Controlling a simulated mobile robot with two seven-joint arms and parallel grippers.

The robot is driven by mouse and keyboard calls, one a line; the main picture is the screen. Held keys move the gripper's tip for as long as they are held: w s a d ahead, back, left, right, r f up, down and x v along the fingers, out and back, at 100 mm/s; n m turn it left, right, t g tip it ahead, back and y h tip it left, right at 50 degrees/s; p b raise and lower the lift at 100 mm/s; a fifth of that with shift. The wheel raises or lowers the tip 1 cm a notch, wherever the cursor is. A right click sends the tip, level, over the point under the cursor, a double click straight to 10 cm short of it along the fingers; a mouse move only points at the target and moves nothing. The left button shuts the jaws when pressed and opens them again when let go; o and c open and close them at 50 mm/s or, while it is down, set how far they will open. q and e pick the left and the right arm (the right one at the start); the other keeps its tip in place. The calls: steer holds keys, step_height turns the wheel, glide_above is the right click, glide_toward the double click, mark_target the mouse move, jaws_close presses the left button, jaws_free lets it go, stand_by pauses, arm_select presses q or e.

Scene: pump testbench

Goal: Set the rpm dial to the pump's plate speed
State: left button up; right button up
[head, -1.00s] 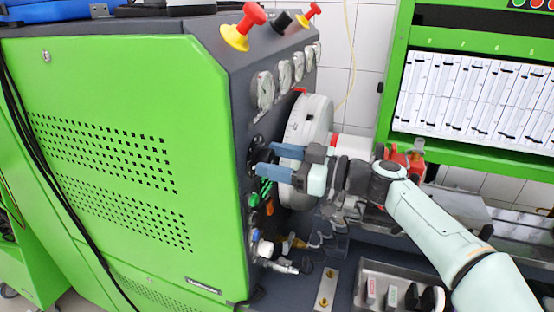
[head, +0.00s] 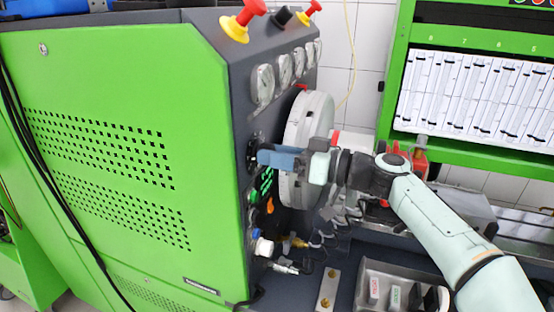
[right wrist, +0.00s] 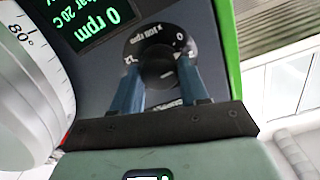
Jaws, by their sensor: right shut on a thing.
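The rpm dial (right wrist: 153,40) is a round black knob with a "0", a "12" and "x 100 rpm" on its face, in the right wrist view. In the head view the dial (head: 252,154) is a dark disc on the bench's front panel, mostly behind the fingers. My right gripper (right wrist: 160,74) is shut on the dial's knob, one blue finger on each side; in the head view it (head: 262,155) reaches the panel from the right. I see no legible pump plate. My left gripper is not in view.
A white graduated wheel (head: 311,110) stands close beside my right gripper; its "80°" mark (right wrist: 22,28) shows in the right wrist view. Gauges (head: 263,84) sit above the dial. Hoses and fittings (head: 292,243) lie below. A grey tray (head: 375,266) stands at lower right.

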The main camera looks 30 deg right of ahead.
steer(key=m, duration=1)
steer(key=shift+p, duration=0.3)
steer(key=shift+m, duration=0.5)
steer(key=o, duration=1.1)
steer(key=shift+c, duration=0.2)
